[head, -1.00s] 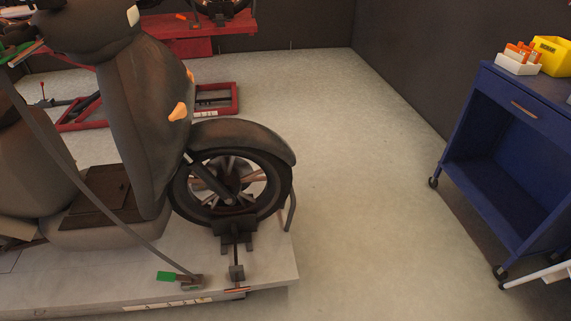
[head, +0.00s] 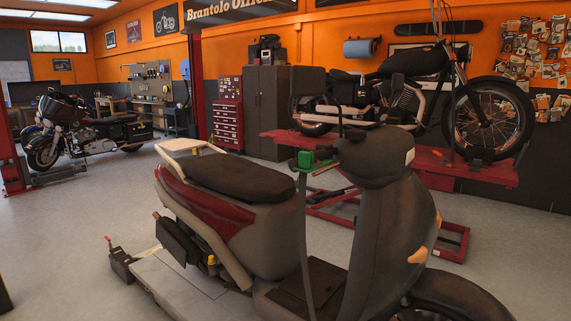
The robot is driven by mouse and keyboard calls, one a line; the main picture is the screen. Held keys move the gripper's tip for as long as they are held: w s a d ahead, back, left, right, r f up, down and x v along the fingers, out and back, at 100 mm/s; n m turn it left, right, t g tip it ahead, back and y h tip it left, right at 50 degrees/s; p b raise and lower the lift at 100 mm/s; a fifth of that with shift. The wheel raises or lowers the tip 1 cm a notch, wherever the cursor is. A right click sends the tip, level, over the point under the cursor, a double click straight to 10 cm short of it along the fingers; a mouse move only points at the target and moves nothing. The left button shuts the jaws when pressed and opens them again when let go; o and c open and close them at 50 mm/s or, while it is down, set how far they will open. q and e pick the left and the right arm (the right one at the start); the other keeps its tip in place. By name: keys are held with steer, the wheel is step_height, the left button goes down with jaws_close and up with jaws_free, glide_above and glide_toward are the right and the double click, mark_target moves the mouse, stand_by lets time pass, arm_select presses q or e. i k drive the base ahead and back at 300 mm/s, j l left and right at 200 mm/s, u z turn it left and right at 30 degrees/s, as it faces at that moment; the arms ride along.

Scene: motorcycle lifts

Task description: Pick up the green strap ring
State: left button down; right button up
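A green piece (head: 312,158) sits at the scooter's handlebar, at the top of a dark strap (head: 304,235) that runs down beside the scooter's front. Whether this piece is a ring cannot be told at this size. The grey scooter (head: 385,215) stands on a pale lift platform (head: 175,285), with its front wheel cut off at the lower right. The strap's lower end is out of view. Neither of my grippers is in view.
A red lift (head: 485,172) with a black motorcycle (head: 490,115) stands behind the scooter. A dark cabinet (head: 266,112) and red tool chest (head: 228,125) stand at the back. Open floor (head: 75,235) lies at the left.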

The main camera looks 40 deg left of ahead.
mark_target(303, 157)
steer(key=j+u, duration=0.15)
steer(key=u, duration=0.95)
